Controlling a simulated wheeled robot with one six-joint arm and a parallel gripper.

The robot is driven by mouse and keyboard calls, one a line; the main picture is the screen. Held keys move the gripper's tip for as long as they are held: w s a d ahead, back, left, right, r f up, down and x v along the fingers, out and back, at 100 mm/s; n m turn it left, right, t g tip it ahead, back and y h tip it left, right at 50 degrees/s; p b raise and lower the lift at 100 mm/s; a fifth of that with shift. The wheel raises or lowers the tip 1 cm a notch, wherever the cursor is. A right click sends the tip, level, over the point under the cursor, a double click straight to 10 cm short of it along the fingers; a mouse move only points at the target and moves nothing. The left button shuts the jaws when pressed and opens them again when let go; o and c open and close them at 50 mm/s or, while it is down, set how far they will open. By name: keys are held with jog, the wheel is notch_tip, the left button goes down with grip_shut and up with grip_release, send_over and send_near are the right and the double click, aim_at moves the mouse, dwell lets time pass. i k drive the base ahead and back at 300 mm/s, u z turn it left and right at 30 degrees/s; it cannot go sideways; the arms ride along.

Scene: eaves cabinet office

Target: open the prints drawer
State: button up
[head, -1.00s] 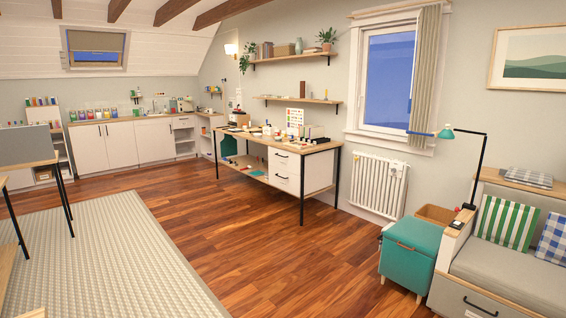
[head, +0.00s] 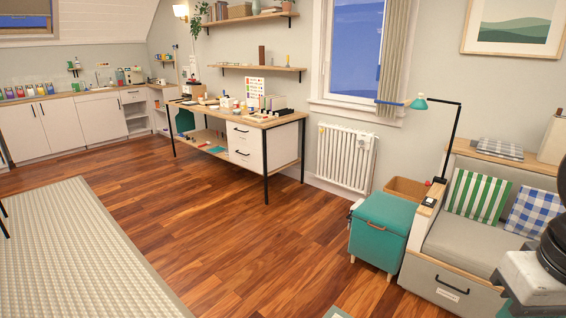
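No drawer's label can be read, so I cannot tell which one is the prints drawer. A grey bench seat at the right has a shut drawer (head: 424,280) low in its front, with a black handle and a small white label plate. The wooden desk by the wall has a white drawer unit with an upper drawer (head: 256,137) and a lower drawer (head: 255,158), both shut, with black handles. A part of my own arm shows at the lower right edge, overlapping the bench. My gripper is not in view.
A teal storage stool (head: 380,235) stands left of the bench, with a cardboard box (head: 405,190) behind it. A white radiator (head: 345,158) is on the wall. A pale rug (head: 85,255) lies at the left. The wooden floor between is clear.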

aim_at(250, 137)
jog(key=u, duration=0.4)
jog(key=i, duration=2.5)
jog(key=u, duration=0.4)
jog(key=i, duration=3.55)
jog(key=z, duration=0.25)
